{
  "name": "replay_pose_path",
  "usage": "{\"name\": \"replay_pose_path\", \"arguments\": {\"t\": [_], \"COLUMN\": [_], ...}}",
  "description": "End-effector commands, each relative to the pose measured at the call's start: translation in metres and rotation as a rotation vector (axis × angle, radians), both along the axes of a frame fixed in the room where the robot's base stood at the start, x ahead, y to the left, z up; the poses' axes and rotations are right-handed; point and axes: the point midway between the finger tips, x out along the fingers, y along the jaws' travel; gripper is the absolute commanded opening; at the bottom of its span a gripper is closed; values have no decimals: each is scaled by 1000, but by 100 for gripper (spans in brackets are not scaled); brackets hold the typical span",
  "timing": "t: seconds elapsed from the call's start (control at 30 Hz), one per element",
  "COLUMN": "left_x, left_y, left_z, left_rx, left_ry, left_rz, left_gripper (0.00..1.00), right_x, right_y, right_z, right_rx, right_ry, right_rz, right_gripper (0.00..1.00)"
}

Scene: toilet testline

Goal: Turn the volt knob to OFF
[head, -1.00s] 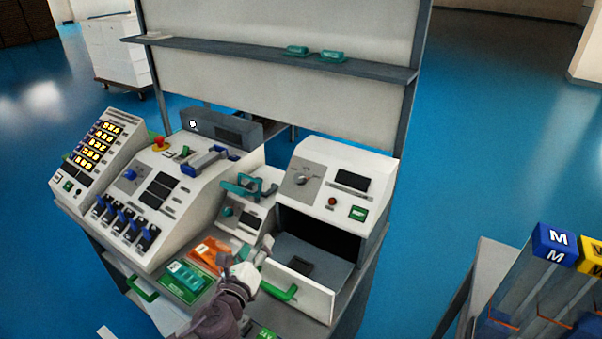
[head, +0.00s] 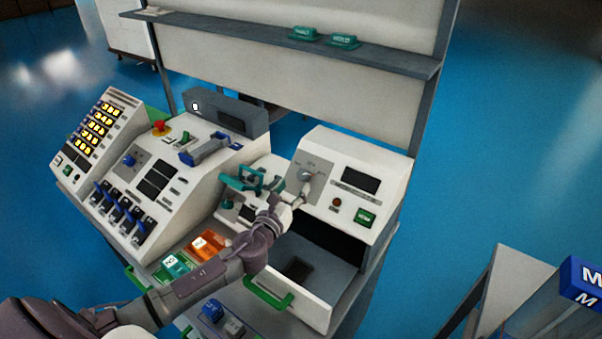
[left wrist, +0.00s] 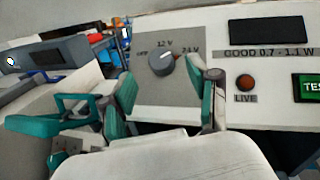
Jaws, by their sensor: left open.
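The volt knob (head: 305,174) is a round grey dial on the grey panel of the white tester at the right of the bench. In the left wrist view the knob (left wrist: 161,63) has OFF at its left, 12 V above and 24 V at its right. Its pale mark seems to point up and right, towards 24 V. My left gripper (head: 291,192) is open in front of the panel, just below the knob. In the left wrist view its teal-padded fingers (left wrist: 165,90) stand apart on either side below the knob, apparently empty. My right gripper is not in view.
The tester has an open drawer (head: 300,300) with a green handle below, a red LIVE lamp (left wrist: 246,83) and a green TEST button (head: 366,217).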

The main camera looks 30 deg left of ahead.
Motion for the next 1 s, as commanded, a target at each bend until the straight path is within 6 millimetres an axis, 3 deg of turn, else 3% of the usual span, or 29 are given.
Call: {"name": "replay_pose_path", "arguments": {"t": [0.1,0.3,0.7,1.0], "left_x": [25,49,57,56], "left_y": [2,3,4,4], "left_z": [2,0,0,0], "left_rx": [0,-1,0,0], "left_ry": [-2,0,1,1], "left_rz": [1,-1,-1,-1], "left_gripper": [60,60,60,12], "right_x": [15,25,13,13], "right_y": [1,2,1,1], "right_z": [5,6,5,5], "right_rx": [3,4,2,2], "right_ry": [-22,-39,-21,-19], "right_rz": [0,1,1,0], "right_gripper": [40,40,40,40]}}
